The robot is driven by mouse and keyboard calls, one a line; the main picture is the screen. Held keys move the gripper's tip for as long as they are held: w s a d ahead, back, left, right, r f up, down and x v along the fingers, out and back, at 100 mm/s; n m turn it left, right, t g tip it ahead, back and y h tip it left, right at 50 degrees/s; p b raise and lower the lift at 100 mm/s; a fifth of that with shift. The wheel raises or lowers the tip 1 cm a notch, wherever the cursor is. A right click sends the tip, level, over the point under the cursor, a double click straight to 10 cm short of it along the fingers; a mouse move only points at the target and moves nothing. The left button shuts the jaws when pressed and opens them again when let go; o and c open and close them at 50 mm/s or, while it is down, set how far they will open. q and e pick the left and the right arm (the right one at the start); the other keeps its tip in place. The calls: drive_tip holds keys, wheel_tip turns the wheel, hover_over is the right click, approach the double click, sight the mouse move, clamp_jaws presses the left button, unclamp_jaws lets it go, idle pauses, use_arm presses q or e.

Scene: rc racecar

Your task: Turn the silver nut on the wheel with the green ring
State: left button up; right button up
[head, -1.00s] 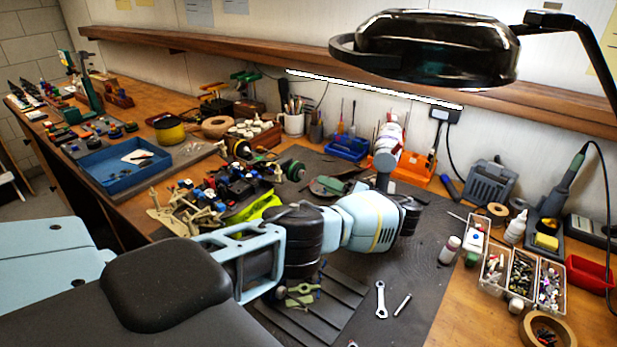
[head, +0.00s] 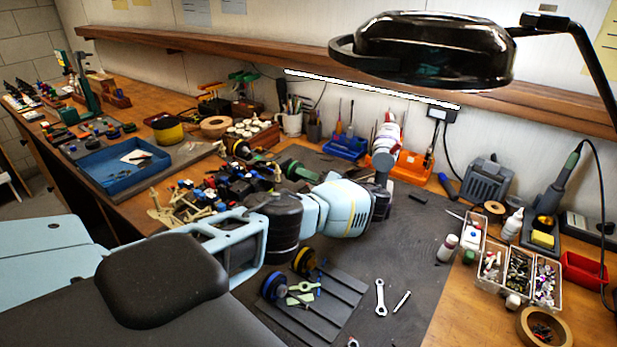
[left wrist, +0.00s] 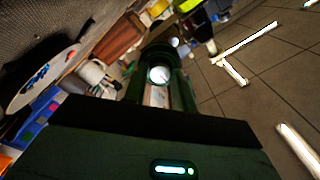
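The racecar chassis (head: 240,183) stands on the bench, dark and cluttered with small parts. The wheel with the green ring (head: 291,168) is at its right side, partly hidden by my left gripper (head: 303,171). In the left wrist view the dark green fingers (left wrist: 158,84) stand apart, pointing at a dark wheel (left wrist: 158,50). A bright round silver nut (left wrist: 158,74) shows between the fingertips. I cannot tell whether the fingers touch it. My right gripper is in neither view.
Wheels with yellow (head: 305,260) and blue (head: 273,287) rings lie on the front mat near a spanner (head: 380,298). Parts trays (head: 518,272) stand to the right. The lamp (head: 430,50) hangs above. The mat's right middle is mostly clear.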

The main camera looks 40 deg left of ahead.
use_arm(q)
clamp_jaws()
drive_tip(key=shift+m, duration=0.4)
drive_tip(key=m, duration=0.6)
drive_tip(key=shift+m+p, duration=0.3)
drive_tip(key=m, duration=0.5)
drive_tip(key=shift+m, duration=0.3)
drive_tip(key=m, duration=0.4)
drive_tip(key=shift+m, duration=0.3)
